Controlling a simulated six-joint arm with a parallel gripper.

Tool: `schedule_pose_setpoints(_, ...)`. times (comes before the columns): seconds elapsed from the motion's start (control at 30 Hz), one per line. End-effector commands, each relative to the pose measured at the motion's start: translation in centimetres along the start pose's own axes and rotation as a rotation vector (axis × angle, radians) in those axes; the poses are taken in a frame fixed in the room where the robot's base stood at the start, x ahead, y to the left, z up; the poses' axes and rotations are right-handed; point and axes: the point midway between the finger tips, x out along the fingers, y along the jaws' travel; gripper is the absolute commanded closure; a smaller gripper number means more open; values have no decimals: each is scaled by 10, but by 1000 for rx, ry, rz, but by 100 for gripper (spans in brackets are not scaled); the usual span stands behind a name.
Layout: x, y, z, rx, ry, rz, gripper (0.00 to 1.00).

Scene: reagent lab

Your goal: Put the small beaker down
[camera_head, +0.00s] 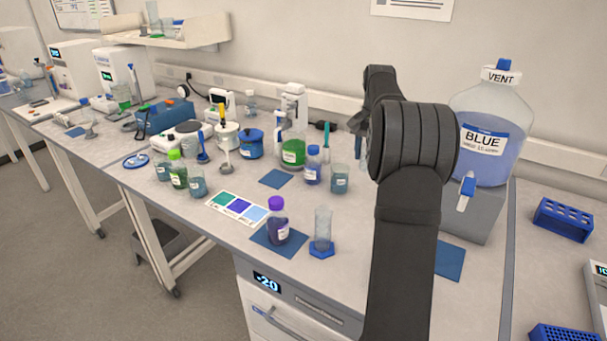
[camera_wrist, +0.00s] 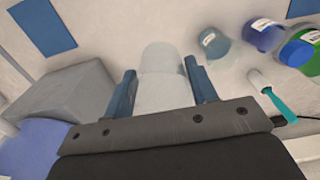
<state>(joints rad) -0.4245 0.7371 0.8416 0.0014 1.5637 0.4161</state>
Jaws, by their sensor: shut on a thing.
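The small beaker (camera_wrist: 162,58) is clear and looks empty; it shows in the wrist view between the blue fingers of my gripper (camera_wrist: 163,85). The fingers are shut on its sides. Whether its base touches the bench or hangs above it I cannot tell. In the head view my arm hides the beaker and most of the gripper. A blue mat (camera_head: 449,261) lies bare on the bench to the right of my arm; a blue mat also shows at the upper left of the wrist view (camera_wrist: 42,24).
The large BLUE carboy (camera_head: 487,130) stands on a grey block (camera_head: 480,215) at the right. A beaker with liquid (camera_head: 340,178), a blue-capped bottle (camera_head: 312,167) and a green-filled vessel (camera_head: 292,152) stand left of my arm. A clear cylinder (camera_head: 322,228) stands near the front edge.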

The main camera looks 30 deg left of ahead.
Motion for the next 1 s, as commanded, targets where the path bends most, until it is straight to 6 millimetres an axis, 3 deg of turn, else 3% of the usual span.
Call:
schedule_pose_setpoints(0.1, 24, -22, 3, 3, -1, 1, 69)
schedule_pose_setpoints(0.37, 50, -54, 6, 5, 0, 0, 69)
schedule_pose_setpoints(0.7, 94, -127, 10, 6, 0, 0, 69)
schedule_pose_setpoints(0.83, 103, -143, 11, 7, 1, -1, 69)
schedule_pose_setpoints(1.0, 111, -148, 11, 9, 0, 0, 69)
